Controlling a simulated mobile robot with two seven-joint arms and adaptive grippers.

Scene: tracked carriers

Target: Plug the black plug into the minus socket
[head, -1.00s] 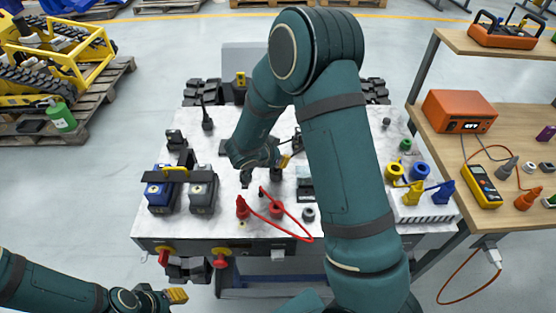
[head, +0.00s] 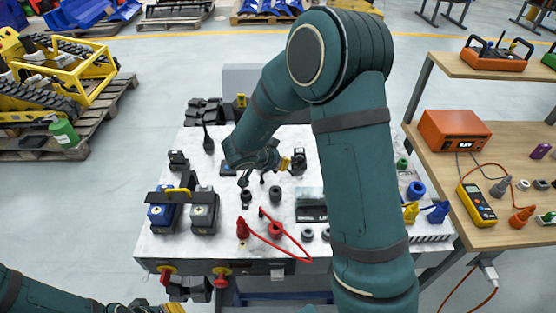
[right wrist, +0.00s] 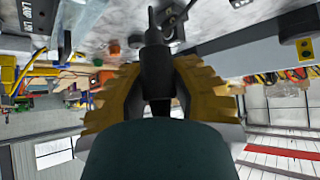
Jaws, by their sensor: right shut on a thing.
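My right gripper (head: 285,163) is over the rear middle of the white carrier top. In the right wrist view its yellow fingers (right wrist: 155,85) are shut on the black plug (right wrist: 154,62), whose thin tip points away from the gripper. In the head view the plug is hard to tell apart from dark parts below the wrist. Dark round sockets (head: 275,192) stand just in front of the gripper, and grey ones (head: 307,234) stand nearer the front edge. I cannot read which is the minus socket. My left gripper (head: 165,308) is at the bottom edge, partly cut off; its jaw opening is unclear.
A red plug (head: 242,228) with a red cable lies near a red socket (head: 275,229). Blue and grey battery blocks (head: 204,214) stand at the left. A labelled box (head: 311,204) sits beside my right arm. A wooden bench (head: 505,220) with a meter (head: 477,203) is right.

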